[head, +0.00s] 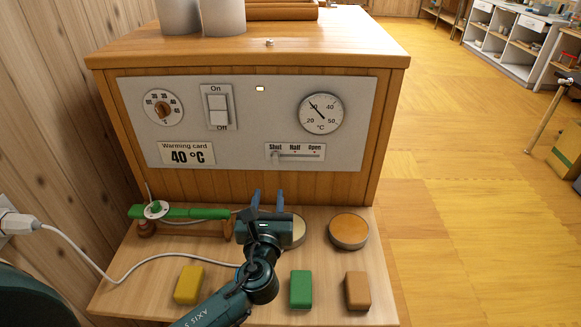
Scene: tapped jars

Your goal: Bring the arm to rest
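My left gripper (268,201) is in the lower middle of the head view, above the wooden ledge (215,262) in front of the warming cabinet (250,188). Its two blue fingers point at the cabinet front and stand apart, with nothing seen between them. The gripper body partly hides a round, pale-topped disc (299,230) just right of it. A green-handled tool (190,213) lies on a wooden rest to its left. My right gripper is not in view.
The panel carries a dial (162,108), switch (218,110), lit lamp (260,88), gauge (321,114) and a slider (276,156) at Shut. Yellow (189,285), green (301,289) and brown (357,290) blocks and an orange-topped disc (348,231) occupy the ledge. A white cable (95,279) crosses it.

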